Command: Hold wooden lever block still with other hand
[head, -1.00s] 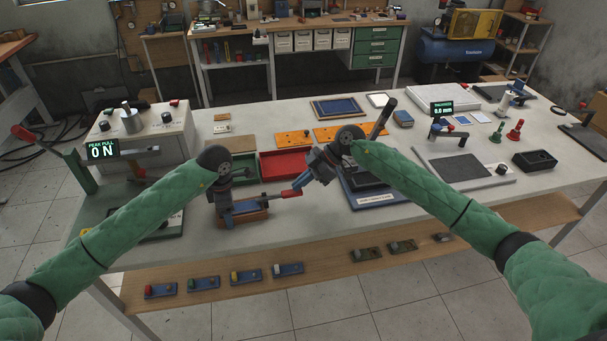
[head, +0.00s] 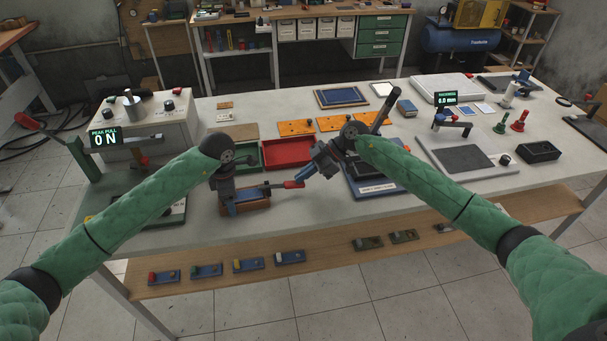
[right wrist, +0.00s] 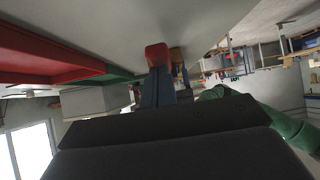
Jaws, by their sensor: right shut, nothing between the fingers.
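In the right wrist view, the red grip (right wrist: 157,54) shows right at the fingertips; contact cannot be told.
A red tray (head: 286,152) and a green tray (head: 243,158) lie behind the block. A blue-framed board (head: 372,188) lies under my right forearm. The peak pull display (head: 104,138) at left reads 0 N. Small blue pieces (head: 247,264) lie on the lower shelf.

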